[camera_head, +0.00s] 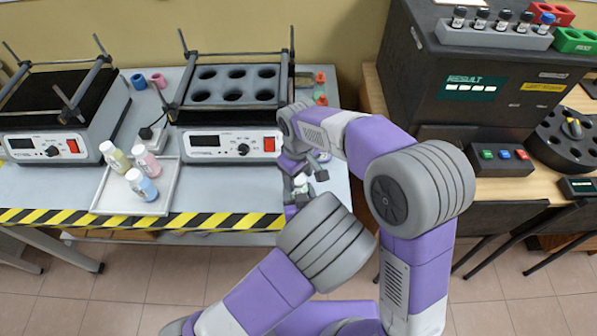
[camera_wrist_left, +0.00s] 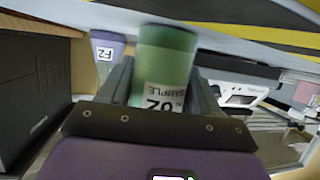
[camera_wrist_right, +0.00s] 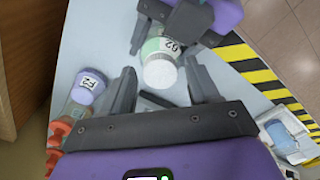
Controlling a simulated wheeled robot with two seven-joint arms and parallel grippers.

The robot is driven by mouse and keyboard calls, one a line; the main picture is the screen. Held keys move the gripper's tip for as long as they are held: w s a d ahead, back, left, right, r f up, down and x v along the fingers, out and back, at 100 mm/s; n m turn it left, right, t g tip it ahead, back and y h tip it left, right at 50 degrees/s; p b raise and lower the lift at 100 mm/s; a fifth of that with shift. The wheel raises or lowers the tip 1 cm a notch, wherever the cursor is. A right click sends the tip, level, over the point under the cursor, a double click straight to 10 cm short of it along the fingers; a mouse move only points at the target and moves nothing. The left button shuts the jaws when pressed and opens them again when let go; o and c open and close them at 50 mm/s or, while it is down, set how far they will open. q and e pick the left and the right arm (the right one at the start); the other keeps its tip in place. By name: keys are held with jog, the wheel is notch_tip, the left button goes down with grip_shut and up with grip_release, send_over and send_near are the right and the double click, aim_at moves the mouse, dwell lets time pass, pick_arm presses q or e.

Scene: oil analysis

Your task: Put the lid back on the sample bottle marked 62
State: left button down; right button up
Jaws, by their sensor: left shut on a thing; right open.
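The green sample bottle marked 62 (camera_wrist_left: 165,75) is held in my left gripper (camera_wrist_left: 160,95), which is shut on it; its base shows in the left wrist view. In the right wrist view the bottle (camera_wrist_right: 157,46) has a round white top (camera_wrist_right: 160,74) that looks like a lid in place. I cannot tell how firmly it sits. My right gripper (camera_wrist_right: 160,80) is open, with its fingers on either side of the white top and apart from it. In the head view the bottle (camera_head: 301,181) is partly hidden between the grippers.
Three bottles stand on a white tray (camera_head: 108,205) to the left. The heater block (camera_head: 231,97) is behind, and striped tape (camera_head: 200,221) marks the table's front edge.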

jog(key=c, duration=1.1)
jog(key=o, duration=1.3)
jog(key=shift+r, duration=0.1)
notch_tip(320, 180, up, 12)
jog(key=shift+f, duration=0.1)
pick_arm(q)
jog(key=shift+c, duration=0.8)
grip_release()
